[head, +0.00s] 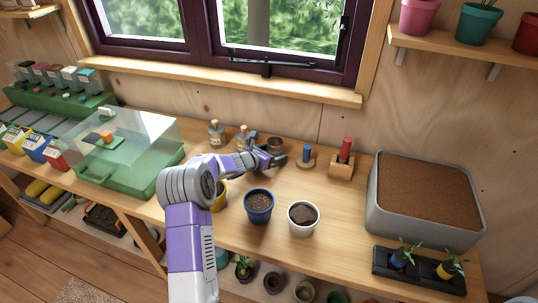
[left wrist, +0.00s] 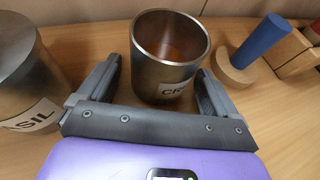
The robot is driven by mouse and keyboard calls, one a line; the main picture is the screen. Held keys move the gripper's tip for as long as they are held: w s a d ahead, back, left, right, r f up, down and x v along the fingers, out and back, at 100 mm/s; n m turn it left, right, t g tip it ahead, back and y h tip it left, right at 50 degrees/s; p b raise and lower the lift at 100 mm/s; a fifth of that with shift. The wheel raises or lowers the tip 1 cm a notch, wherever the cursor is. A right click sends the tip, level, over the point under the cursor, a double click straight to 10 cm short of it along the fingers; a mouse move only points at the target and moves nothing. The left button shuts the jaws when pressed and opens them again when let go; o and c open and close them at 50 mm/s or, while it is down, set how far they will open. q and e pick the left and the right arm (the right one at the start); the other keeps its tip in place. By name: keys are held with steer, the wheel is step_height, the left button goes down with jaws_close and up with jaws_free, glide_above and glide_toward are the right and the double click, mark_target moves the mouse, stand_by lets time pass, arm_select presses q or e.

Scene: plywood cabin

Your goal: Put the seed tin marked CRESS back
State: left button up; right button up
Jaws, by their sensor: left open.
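The CRESS tin (left wrist: 172,58) is a round steel tin, open at the top, with a white label of which I read "CR". It stands upright on the bench between the fingers of my left gripper (left wrist: 159,74), which is open around its near side. In the head view the tin (head: 275,143) shows just behind my left gripper (head: 268,159). A second steel tin (left wrist: 28,70), its label reading "SIL", stands at the left in the left wrist view. My right gripper is out of view.
A blue peg on a round wooden base (head: 306,157) and a red peg in a wooden block (head: 343,160) stand right of the tin. Pots (head: 259,206) stand in front, glass bottles (head: 216,133) behind left. A large soil tray (head: 400,224) fills the right.

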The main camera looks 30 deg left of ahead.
arm_select(q)
steer(key=shift+r, duration=0.2)
steer(key=p+v, duration=0.1)
steer(key=v, duration=1.1)
steer(key=shift+d+f, duration=0.1)
